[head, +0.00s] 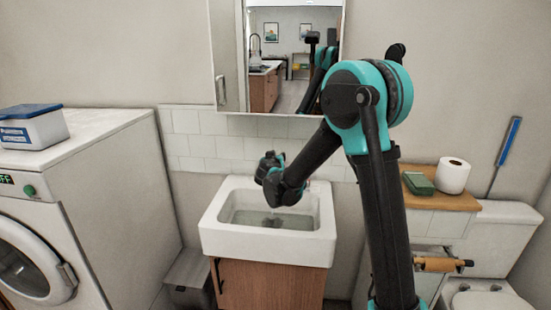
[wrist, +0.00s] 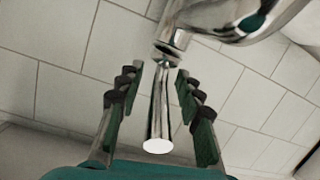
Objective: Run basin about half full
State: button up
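The white basin (head: 215,237) sits on a wooden cabinet against the tiled wall. A smooth grey-green surface that looks like water lies inside it, below the rim, with a dark patch near its middle; the exact level is hard to judge. My gripper (head: 268,168) is above the back of the basin and hides most of the faucet in the head view. In the wrist view, the chrome faucet (wrist: 222,20) is close, and its thin lever (wrist: 158,110) lies between the two spread fingers of my gripper (wrist: 159,72). Gaps show on both sides of the lever.
A washing machine (head: 115,185) with a blue-lidded box (head: 33,130) on top stands left. A grey bin (head: 188,275) is beside the cabinet. At right are a wooden shelf (head: 448,200) with a paper roll (head: 453,175), and a toilet (head: 490,300). A mirror (head: 285,60) hangs above.

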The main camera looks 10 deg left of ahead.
jog(key=v, duration=1.2)
jog(key=s+d+f+g+h, duration=0.1)
jog(key=s+d+f+g, duration=0.1)
jog(key=d, duration=0.5)
jog(key=s+d+f+m+g+h, duration=0.1)
jog(key=s+d+f, duration=0.2)
jog(key=d, duration=0.5)
jog(key=s+d+f+m+g+h, duration=0.1)
jog(key=s+d+f+g, duration=0.1)
jog(key=d, duration=0.5)
jog(key=shift+s+d+f+g, duration=0.3)
jog(key=shift+s+f, duration=0.15)
jog(key=shift+s, duration=0.25)
jog(key=s+d+f+g+y, duration=0.1)
jog(key=s+d+f+g, duration=0.1)
jog(key=s, duration=0.5)
jog(key=s+d+f+g+y, duration=0.1)
jog(key=s+d+f, duration=0.1)
jog(key=s+f, duration=0.3)
jog(key=s+d+f+g+y, duration=0.1)
jog(key=s+d+f+g, duration=0.1)
jog(key=s, duration=0.6)
jog(key=shift+s+d+f+g, duration=0.2)
jog(key=shift+s+f+g, duration=0.15)
jog(key=shift+f, duration=0.35)
dwell(1.2)
